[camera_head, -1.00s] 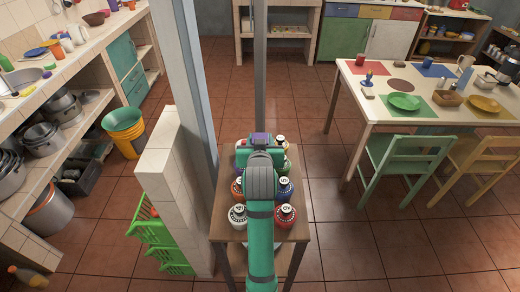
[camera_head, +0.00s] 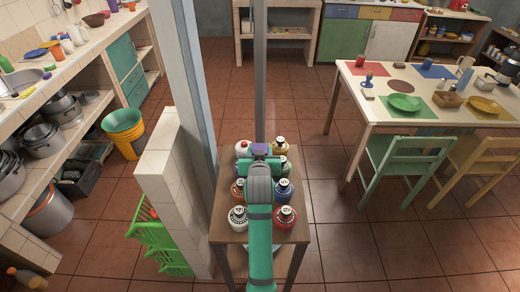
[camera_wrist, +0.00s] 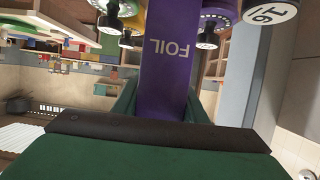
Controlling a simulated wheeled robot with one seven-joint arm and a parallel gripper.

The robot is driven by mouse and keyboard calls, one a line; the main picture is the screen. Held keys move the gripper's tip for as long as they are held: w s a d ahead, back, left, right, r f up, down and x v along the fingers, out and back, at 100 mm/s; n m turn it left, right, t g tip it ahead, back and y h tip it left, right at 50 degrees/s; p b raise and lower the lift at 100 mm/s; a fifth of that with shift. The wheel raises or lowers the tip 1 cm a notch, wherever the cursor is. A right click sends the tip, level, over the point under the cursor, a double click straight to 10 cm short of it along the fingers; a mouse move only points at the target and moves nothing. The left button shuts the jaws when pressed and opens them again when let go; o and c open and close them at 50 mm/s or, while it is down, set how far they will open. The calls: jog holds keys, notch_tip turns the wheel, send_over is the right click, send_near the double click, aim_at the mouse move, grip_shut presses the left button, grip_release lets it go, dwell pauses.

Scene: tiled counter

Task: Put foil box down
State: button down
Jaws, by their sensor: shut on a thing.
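The foil box (camera_wrist: 166,58) is purple with the word FOIL on it. It fills the upper middle of the wrist view. My gripper (camera_head: 260,161) is shut on the box, which shows in the head view as a small purple patch (camera_head: 260,149) at the far end of my green arm. The gripper is over the small brown table (camera_head: 228,207), among several round containers. My arm hides much of the box, so I cannot tell if it touches the tabletop.
Several lidded containers stand in two rows on the small table, including a white one (camera_head: 238,217), a red one (camera_head: 285,217) and a yellow one (camera_head: 280,145). A tiled low wall (camera_head: 170,190) and grey post (camera_head: 190,80) stand close on the left.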

jog(key=shift+f, duration=0.1)
jog(key=c, duration=1.1)
grip_release()
